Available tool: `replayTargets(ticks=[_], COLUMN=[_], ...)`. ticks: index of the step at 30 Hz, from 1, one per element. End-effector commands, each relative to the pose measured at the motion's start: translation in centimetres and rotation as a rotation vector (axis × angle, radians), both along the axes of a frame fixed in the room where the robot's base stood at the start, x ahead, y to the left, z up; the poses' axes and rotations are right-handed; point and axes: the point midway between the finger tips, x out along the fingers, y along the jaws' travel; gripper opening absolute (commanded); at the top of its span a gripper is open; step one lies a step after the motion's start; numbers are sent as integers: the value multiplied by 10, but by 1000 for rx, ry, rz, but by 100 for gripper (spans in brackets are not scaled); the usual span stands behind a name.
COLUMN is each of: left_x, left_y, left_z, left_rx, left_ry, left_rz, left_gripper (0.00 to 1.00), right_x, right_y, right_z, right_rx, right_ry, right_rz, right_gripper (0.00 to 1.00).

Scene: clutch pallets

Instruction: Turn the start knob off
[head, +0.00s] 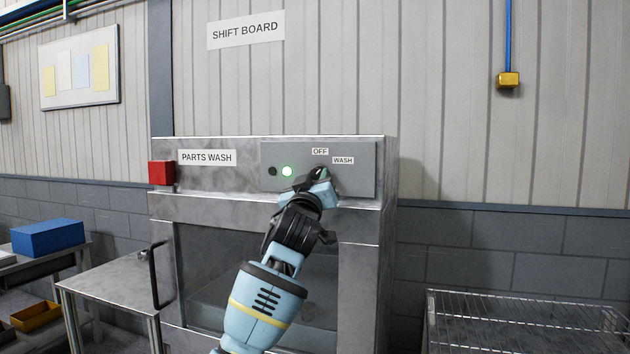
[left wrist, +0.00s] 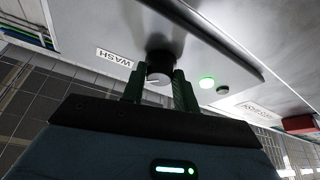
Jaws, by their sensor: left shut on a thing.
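The start knob (left wrist: 160,70) is a round dark knob on the grey control panel (head: 365,180) of the parts washer. It carries a pale line on its face, but I cannot tell clearly which label the line points at. My left gripper (left wrist: 159,90) is shut on the knob, one dark green finger on each side. In the head view the left gripper (head: 320,182) covers most of the knob. The OFF label (head: 320,151) is above the knob and the WASH label (head: 343,160) is to its upper right. My right gripper is not in view.
A green lamp (head: 288,171) is lit beside a dark lamp (head: 272,171). A red box (head: 161,172) is on the washer's left edge. A door handle (head: 155,275) sticks out below. A metal table (head: 110,285) stands left and a wire rack (head: 525,325) right.

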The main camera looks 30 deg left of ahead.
Motion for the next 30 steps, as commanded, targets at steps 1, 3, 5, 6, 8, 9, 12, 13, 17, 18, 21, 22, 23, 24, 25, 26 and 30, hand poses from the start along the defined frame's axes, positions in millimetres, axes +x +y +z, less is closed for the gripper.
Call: replayTargets(ticks=[1,3,5,6,8,9,12,13,17,18,21,22,23,24,25,26,30], left_x=[1,2,2,2,2,2,2,2,3,2,3,3,3,3,3,3,2], left_y=[-3,-4,-5,-5,-5,-5,-6,-6,-7,-7,-7,-7,-7,-7,-7,-7,-7], left_z=[-2,-1,-1,0,0,0,0,0,1,2,2,2,3,3,2,3,3], left_rx=[-53,-119,-175,-211,-266,-303,-391,-416,-516,-544,-606,-623,-637,-656,-669,-682,-722], left_ry=[-8,-25,-38,-47,-59,-68,-88,-94,-118,-125,-140,-145,-149,-153,-156,-158,-170], left_rz=[-5,-6,-6,-5,-5,-6,-4,-5,-5,-3,-3,-2,-3,-1,-2,-3,-1], left_gripper=[7,7,7,7,7,7,7,7,7,7,7,7,7,7,7,7,7], right_x=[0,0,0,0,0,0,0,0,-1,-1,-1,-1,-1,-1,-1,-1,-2], right_y=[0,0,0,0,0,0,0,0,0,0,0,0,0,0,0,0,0], right_z=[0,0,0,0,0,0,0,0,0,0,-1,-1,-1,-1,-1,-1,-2], right_rx=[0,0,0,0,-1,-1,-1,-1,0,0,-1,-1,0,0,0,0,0], right_ry=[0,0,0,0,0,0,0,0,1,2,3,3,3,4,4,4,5], right_rz=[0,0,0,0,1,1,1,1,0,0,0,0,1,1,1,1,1], right_gripper=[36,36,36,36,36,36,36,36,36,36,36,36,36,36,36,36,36])
